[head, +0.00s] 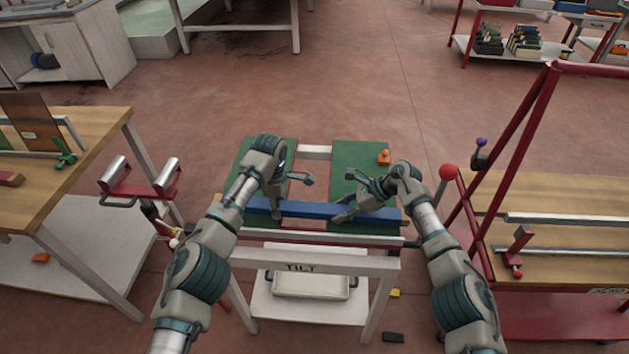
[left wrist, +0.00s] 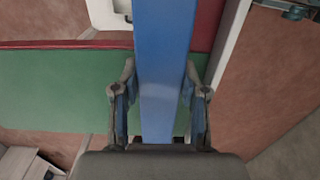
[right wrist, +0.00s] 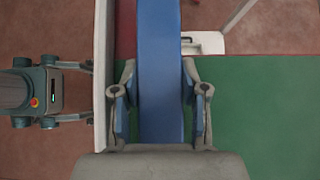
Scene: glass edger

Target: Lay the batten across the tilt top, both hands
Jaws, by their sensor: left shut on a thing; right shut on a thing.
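The blue batten (head: 318,209) runs left to right over the front part of the tilt top, whose two green panels (head: 345,152) have a gap between them. My left gripper (head: 290,197) is shut on the batten towards its left end. My right gripper (head: 352,198) is shut on it towards the right. The batten (left wrist: 163,60) passes between the fingers in the left wrist view, and it also does so in the right wrist view (right wrist: 160,60). It looks about level with the front edge. Whether it touches the panels I cannot tell.
A small orange item (head: 384,157) sits on the right panel. A white tray (head: 310,286) is on the shelf below. A roller stand (head: 140,182) stands at left. A red frame with a red ball knob (head: 448,172) stands close at right. Floor behind the top is clear.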

